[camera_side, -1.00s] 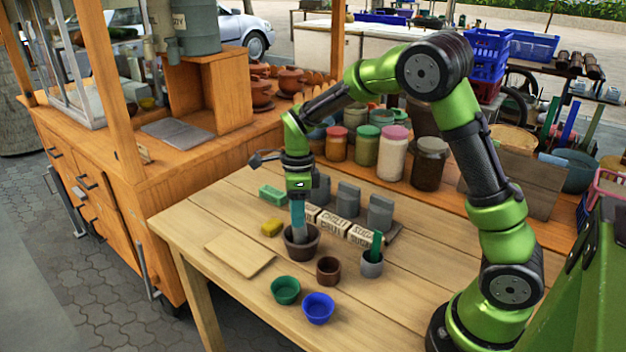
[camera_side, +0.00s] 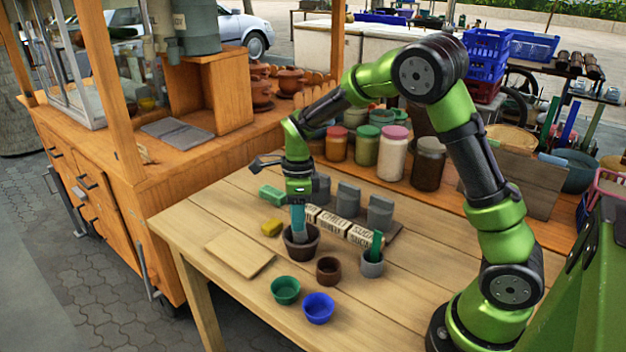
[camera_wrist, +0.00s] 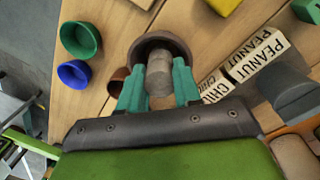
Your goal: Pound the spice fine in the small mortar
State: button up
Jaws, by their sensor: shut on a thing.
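A brown clay mortar (camera_side: 302,246) stands on the wooden table; its rim (camera_wrist: 147,41) shows at the top middle of the wrist view. My gripper (camera_side: 298,222) points down over it. Its two teal fingers are shut on a grey-brown pestle (camera_wrist: 159,72), whose lower end is inside the mortar. The fingers and pestle hide much of the mortar's inside, so I cannot see the spice. A smaller brown cup (camera_side: 328,271) stands in front of the mortar. A grey cup (camera_side: 372,265) with a green stick-like thing (camera_side: 376,243) in it stands to the right.
A green bowl (camera_side: 285,290) and a blue bowl (camera_side: 318,308) stand near the front. A pale board (camera_side: 240,253) and a yellow block (camera_side: 271,228) lie left. Labelled blocks (camera_side: 333,223) and grey containers (camera_side: 348,199) stand behind the mortar. The right front table is clear.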

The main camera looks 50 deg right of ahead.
jog(key=shift+r, duration=0.7)
notch_tip(320, 180, up, 9)
dwell(0.5)
